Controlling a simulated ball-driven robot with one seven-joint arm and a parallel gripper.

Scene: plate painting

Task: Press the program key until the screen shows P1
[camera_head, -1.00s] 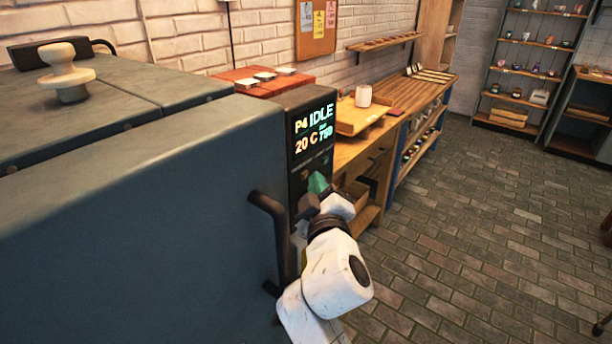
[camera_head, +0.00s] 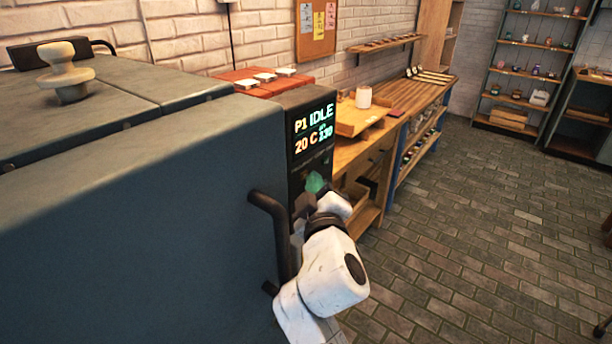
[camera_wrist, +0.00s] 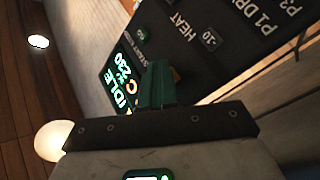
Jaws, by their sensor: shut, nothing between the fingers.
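The kiln's screen (camera_head: 314,127) reads P1, IDLE and 20 C, with a smaller number at the lower right. The screen also shows, tilted and partly covered, in the wrist view (camera_wrist: 122,77). My gripper (camera_head: 315,183) is shut and empty in front of the control panel, below the screen. Its green fingers (camera_wrist: 156,82) point at the panel in the wrist view. I cannot tell whether they touch a key. The program key is not identifiable; my fingers and wrist hide part of the panel. A "-10" key (camera_wrist: 209,38) shows clear of the fingers.
The grey kiln body (camera_head: 140,210) fills the left, with a dark handle (camera_head: 272,225) beside my arm. A wooden bench (camera_head: 405,92) runs along the wall behind.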

